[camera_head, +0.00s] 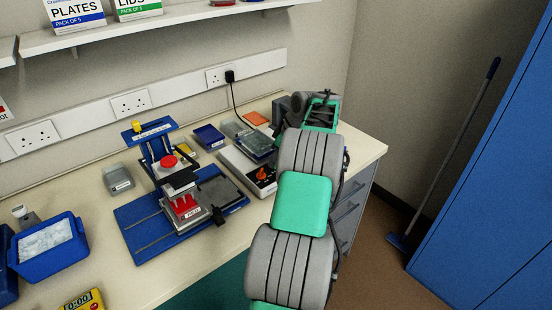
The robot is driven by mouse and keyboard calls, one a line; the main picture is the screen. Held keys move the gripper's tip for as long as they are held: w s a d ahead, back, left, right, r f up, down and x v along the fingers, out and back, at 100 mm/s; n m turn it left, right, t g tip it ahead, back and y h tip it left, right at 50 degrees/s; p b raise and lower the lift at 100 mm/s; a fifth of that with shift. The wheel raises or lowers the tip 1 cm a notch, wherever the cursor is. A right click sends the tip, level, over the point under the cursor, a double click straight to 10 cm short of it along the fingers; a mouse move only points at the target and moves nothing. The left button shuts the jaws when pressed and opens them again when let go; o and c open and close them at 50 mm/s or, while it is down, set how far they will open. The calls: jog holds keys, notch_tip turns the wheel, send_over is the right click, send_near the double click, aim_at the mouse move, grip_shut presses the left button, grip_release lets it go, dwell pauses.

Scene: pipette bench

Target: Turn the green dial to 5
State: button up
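I cannot make out a green dial in this view; my arm covers the right part of the bench. A low white and black device (240,165) lies on the bench just left of my arm, with an orange knob (263,174) on its black face. I cannot read any numbers on it. My gripper is around the far end of my arm, near the back right of the bench (371,152). Its fingers cannot be made out, so I cannot tell whether it is open or shut, or touching anything.
A blue press-like stand (140,236) with a red button is at the bench's middle. Blue ice tub (45,262) and yellow timer (84,300) are at left. Clear-lidded box (250,140), blue tray (208,136) and orange pad (256,118) are near the wall. A blue cabinet (500,170) stands right.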

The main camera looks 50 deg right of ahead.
jog(key=shift+c, duration=0.2)
grip_shut()
jog(key=shift+f+b, duration=0.1)
jog(key=shift+b, duration=0.3)
jog(key=m+h+b, duration=0.1)
jog(key=m+b, duration=0.2)
jog(key=shift+d+f+m+h, duration=0.1)
jog(key=shift+m+h, duration=0.2)
jog(key=shift+m, duration=0.1)
jog(key=m+h+b, duration=0.1)
jog(key=m, duration=0.1)
jog(key=m+h+b, duration=0.1)
jog(key=m+b, duration=0.1)
jog(key=m, duration=0.1)
jog(key=shift+d+g, duration=0.1)
jog(key=shift+g, duration=0.2)
jog(key=m, duration=0.2)
jog(key=m+g+h, duration=0.1)
jog(key=m, duration=0.3)
jog(key=shift+s+d+r+g+b, duration=0.1)
jog(key=shift+r+g+b, duration=0.15)
jog(key=shift+g+b, duration=0.1)
jog(key=m+g+p, duration=0.1)
jog(key=m, duration=0.1)
jog(key=m+g+h+p, duration=0.1)
jog(key=m, duration=0.2)
jog(key=shift+s+d, duration=0.1)
jog(key=shift+s, duration=0.05)
